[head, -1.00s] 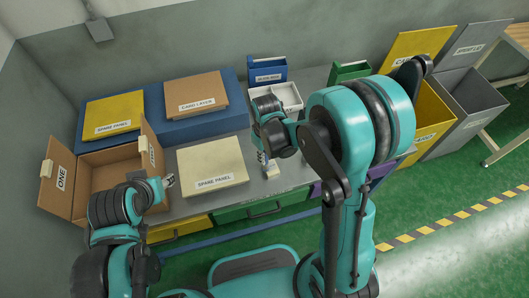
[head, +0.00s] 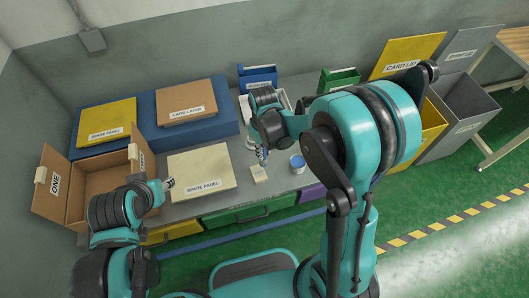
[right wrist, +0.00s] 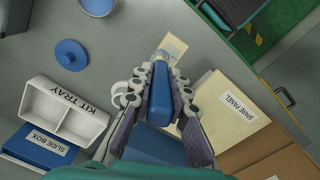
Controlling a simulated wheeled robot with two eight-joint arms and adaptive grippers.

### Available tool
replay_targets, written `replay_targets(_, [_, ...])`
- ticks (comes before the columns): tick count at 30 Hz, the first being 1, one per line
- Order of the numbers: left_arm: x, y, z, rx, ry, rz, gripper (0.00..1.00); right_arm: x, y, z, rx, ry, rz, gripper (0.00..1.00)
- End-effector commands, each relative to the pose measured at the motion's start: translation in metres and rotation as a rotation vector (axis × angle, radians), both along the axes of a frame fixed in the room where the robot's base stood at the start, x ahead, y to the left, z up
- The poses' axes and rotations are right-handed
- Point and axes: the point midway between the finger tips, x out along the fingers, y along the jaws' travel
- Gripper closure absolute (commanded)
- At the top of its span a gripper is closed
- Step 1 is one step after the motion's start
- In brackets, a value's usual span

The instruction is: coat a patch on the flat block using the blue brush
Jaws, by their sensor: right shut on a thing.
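The flat block (head: 259,174) is a small cream piece on the grey bench, right of the spare panel. It also shows at the top of the right wrist view (right wrist: 174,45). My right gripper (head: 262,154) is shut on the blue brush (right wrist: 161,98), holding it between both fingers. The brush's far end points at the block; I cannot tell whether it touches. A pot of blue paint (head: 297,164) stands open to the right of the block. Its likely blue lid (right wrist: 71,54) lies on the bench. My left gripper (head: 168,184) hovers near the spare panel's left side, its fingers too small to judge.
The spare panel (head: 202,172) lies left of the block. The white kit tray (right wrist: 62,105) and blue slide box (right wrist: 40,147) stand behind my right gripper. An open cardboard box (head: 100,185) is at left. The bench front edge is close to the block.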

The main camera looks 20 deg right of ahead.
Motion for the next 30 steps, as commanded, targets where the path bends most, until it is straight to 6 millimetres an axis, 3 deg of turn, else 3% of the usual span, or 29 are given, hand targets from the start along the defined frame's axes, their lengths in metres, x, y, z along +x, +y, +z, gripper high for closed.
replay_targets(9, [0.0, 0.0, 0.02, 0.0, 0.0, 0.0, 0.6, 0.004, 0.002, 0.027, 0.0, 0.0, -0.001, 1.0])
replay_targets(30, [0.0, 0.0, 0.02, 0.0, 0.0, 0.0, 0.6, 0.004, 0.002, 0.028, 0.0, 0.0, -0.001, 1.0])
